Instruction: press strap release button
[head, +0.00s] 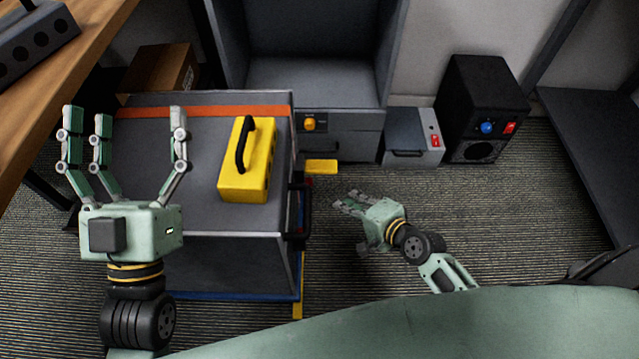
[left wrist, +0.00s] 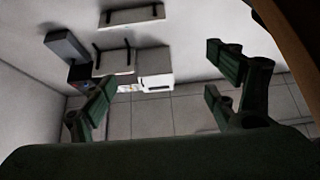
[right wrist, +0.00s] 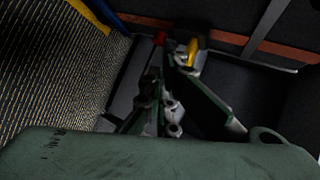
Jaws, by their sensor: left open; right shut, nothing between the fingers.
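An orange strap (head: 205,111) runs across the top of a large grey box (head: 195,215) near its back edge. An amber round button (head: 309,123) sits on the grey panel just right of the strap's end. Which part is the strap release button I cannot tell for sure. My left gripper (head: 125,118) is open and empty, fingers upward, in front of the box's left part. My right gripper (head: 347,204) is shut and empty, right of the box and apart from it in the head view. In the right wrist view its closed fingers (right wrist: 163,95) overlap a dark panel near small red and yellow parts.
A yellow case (head: 247,180) with a black handle stands on the box. A grey unit (head: 410,137) with a red switch and a black speaker-like box (head: 483,108) stand at the back right. A wooden table (head: 60,65) edges the left. Carpet right of my right gripper is clear.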

